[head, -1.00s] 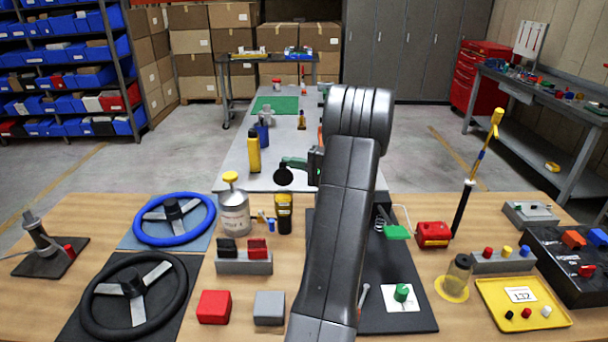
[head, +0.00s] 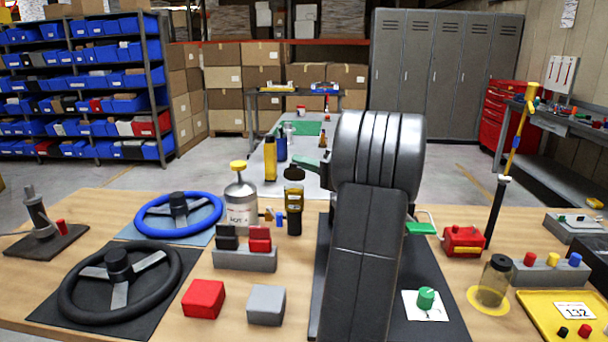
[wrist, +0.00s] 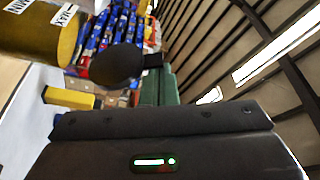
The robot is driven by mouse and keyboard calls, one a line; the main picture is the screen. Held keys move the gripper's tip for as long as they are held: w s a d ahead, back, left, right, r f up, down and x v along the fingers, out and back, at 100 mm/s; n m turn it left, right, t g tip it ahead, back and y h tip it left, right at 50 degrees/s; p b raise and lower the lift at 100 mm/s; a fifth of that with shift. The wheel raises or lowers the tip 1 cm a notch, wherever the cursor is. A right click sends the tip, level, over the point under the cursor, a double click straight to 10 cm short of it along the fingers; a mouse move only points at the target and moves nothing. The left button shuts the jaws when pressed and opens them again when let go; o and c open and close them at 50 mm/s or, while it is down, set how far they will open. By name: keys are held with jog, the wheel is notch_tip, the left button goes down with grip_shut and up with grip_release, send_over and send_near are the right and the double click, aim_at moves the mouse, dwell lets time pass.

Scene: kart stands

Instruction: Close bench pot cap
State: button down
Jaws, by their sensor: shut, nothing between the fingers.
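The bench pot (head: 294,200) stands on the table behind the red and black switch block, amber with a dark lower body. In the wrist view it lies sideways at the upper left as an amber cylinder (wrist: 38,38) with MIN and MAX labels. Its round black cap (wrist: 117,66) is apart from the pot's end there, with a visible gap. In the head view the cap (head: 293,173) shows just above the pot. My gripper (head: 308,163) is shut and empty, its green fingers (wrist: 160,85) beside the cap. Whether they touch it is unclear.
A white canister with a yellow cap (head: 240,205) stands close left of the pot. The switch block (head: 245,258) is in front. A yellow bottle (head: 270,160) stands behind on another bench. My arm hides the middle of the table.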

jog(key=shift+s+f+b, duration=0.65)
jog(key=shift+s+b, duration=0.15)
jog(key=shift+b, duration=0.5)
jog(key=shift+s, duration=0.1)
